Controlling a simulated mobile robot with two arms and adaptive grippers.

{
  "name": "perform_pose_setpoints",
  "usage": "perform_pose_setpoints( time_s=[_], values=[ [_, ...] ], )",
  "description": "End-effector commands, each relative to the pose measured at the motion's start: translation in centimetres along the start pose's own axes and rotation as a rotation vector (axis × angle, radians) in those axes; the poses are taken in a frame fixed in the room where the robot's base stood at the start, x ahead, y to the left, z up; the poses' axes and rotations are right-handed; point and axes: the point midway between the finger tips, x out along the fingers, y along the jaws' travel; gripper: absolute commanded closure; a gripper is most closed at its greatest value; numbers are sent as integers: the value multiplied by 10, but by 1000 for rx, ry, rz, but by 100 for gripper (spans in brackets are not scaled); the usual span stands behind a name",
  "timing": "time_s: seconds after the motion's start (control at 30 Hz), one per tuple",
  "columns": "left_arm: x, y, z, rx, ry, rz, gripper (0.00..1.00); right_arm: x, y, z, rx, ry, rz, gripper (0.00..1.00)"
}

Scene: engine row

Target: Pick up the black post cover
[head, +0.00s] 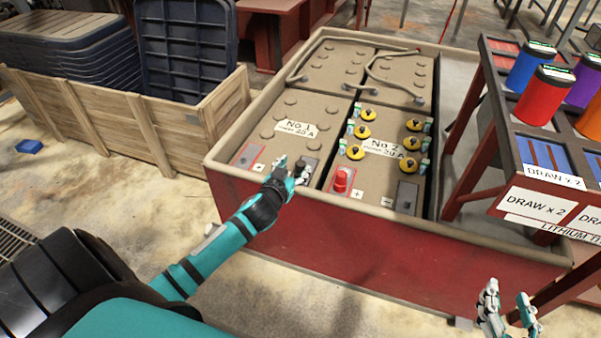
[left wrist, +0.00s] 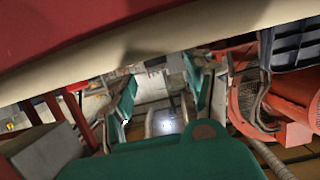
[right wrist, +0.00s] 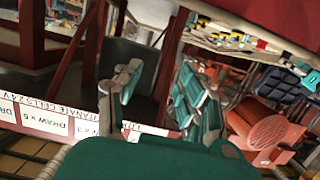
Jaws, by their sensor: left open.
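The black post cover (head: 301,163) appears as a small dark shape on the front right corner of the No 1 battery (head: 291,108). It is partly hidden by my left gripper. My left gripper (head: 290,168) is open over that corner, its fingertips close to the cover; I cannot tell whether they touch it. The left wrist view does not clearly show the cover. My right gripper (head: 508,308) is open and empty at the lower right, away from the batteries.
A red post cover (head: 341,179) stands on the No 2 battery (head: 384,150), beside several yellow caps. The red tub's rim (head: 225,165) surrounds the batteries. A rack with coloured cans (head: 545,95) stands right. A wooden crate (head: 150,125) holding dark trays stands left.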

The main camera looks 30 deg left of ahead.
Motion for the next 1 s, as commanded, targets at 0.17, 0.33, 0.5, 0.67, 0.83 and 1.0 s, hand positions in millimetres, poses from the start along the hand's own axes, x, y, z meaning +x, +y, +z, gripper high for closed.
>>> perform_pose_setpoints(
  time_s=[0.17,0.33,0.5,0.67,0.83,1.0],
  values=[
    [20,3,4,2,2,0,46,2,-6,-34,3,205,-13,60],
    [37,4,4,2,1,0,46,-4,-10,-64,7,378,-22,60],
    [45,4,3,1,0,0,46,-9,-11,-78,9,455,-26,60],
    [45,4,3,1,0,0,46,-9,-11,-80,9,463,-27,60],
    [45,4,3,1,0,0,57,-9,-11,-80,9,461,-26,60],
    [45,4,3,1,0,0,80,-9,-11,-79,9,460,-26,60]
  ],
)
